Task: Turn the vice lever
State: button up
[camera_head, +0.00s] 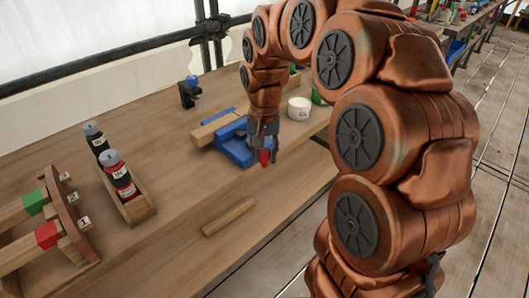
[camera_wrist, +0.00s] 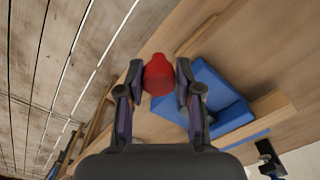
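The blue vice (camera_head: 236,150) stands on the workbench with a wooden block (camera_head: 213,128) in it. The vice also shows in the wrist view (camera_wrist: 215,98). Its red lever (camera_wrist: 159,76) sits between the two fingers of my gripper (camera_wrist: 160,82), which appear to touch it on both sides. In the head view, my gripper (camera_head: 264,147) points down over the bench's front part, and the red lever (camera_head: 265,157) shows at its fingertips. The lever's joint with the vice is mostly hidden.
A loose wooden bar (camera_head: 229,217) lies on the bench in front of the vice. A wooden tray (camera_head: 137,207) with bottles stands at the left. A white tub (camera_head: 299,108) stands behind my gripper at the right. The bench between tray and vice is clear.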

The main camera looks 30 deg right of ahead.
jog(key=o, duration=0.4)
jog(key=shift+r, duration=6)
jog(key=s+a+f+n+p, duration=0.1)
jog(key=s+a+n+p, duration=0.1)
jog(key=s, duration=0.7)
jog(key=s+a+f+n+g+p, duration=0.1)
jog(key=s+a+n+p, duration=0.1)
jog(key=s+p, duration=0.3)
jog(key=s+a+f+n+p, duration=0.1)
jog(key=s+a+n+p, duration=0.1)
jog(key=s, duration=1.1)
jog(key=shift+a+f+g+p, duration=0.35)
jog(key=shift+a+p, duration=0.3)
jog(key=shift+p, duration=0.45)
